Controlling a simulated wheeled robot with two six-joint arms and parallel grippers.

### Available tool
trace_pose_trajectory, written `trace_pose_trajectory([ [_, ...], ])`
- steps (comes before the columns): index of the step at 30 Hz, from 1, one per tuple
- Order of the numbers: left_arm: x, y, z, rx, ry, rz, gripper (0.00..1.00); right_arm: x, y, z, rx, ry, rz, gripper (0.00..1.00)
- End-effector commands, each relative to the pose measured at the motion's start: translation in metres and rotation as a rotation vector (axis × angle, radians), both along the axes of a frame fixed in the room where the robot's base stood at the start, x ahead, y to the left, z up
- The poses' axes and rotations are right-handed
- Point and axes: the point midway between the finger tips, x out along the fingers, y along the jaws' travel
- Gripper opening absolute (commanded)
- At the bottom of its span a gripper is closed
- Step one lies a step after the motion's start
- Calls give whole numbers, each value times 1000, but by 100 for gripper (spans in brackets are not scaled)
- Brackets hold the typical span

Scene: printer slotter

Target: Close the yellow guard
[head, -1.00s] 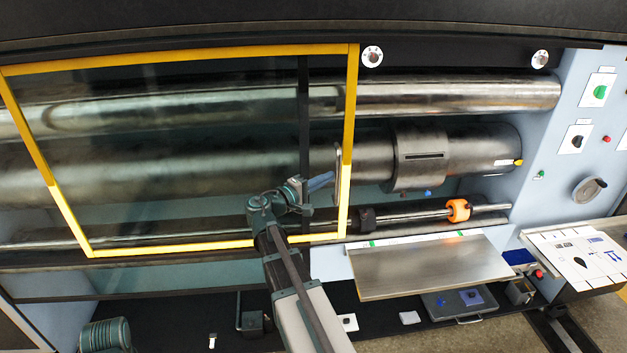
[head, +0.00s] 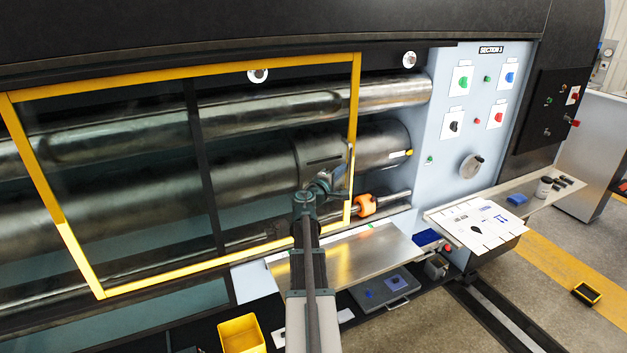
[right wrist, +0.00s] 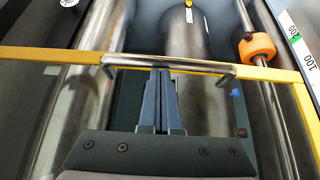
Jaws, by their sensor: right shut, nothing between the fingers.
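The yellow guard (head: 215,277) is a yellow-framed clear panel across the front of the rollers, and its right edge stands just left of the orange collar (head: 366,205). A short stretch of roller shows uncovered to its right. Its metal handle (right wrist: 170,65) is a bar on the right frame edge, crossing the right wrist view. My right gripper (head: 328,184) is at this edge. In the right wrist view its blue fingers (right wrist: 161,75) are together and empty, tips at the handle; whether they touch it I cannot tell. My left gripper is not in view.
A grey side panel (head: 470,140) with buttons and a handwheel stands right of the rollers. A metal shelf (head: 345,262) juts out below the guard, with a white printed sheet (head: 476,224) to the right. A yellow bin (head: 241,335) stands at the bottom.

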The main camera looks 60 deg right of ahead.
Motion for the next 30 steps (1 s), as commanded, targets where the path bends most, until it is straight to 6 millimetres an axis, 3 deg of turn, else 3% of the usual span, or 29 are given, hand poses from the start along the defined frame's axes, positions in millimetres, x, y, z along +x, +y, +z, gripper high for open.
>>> trace_pose_trajectory([
  [1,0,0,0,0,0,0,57,-10,-22,0,0,0,-7,0],
  [18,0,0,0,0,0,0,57,-123,-194,0,0,0,-5,0],
  [24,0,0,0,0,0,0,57,-160,-248,0,0,0,-4,0],
  [30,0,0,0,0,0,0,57,-189,-290,0,0,0,-3,0],
])
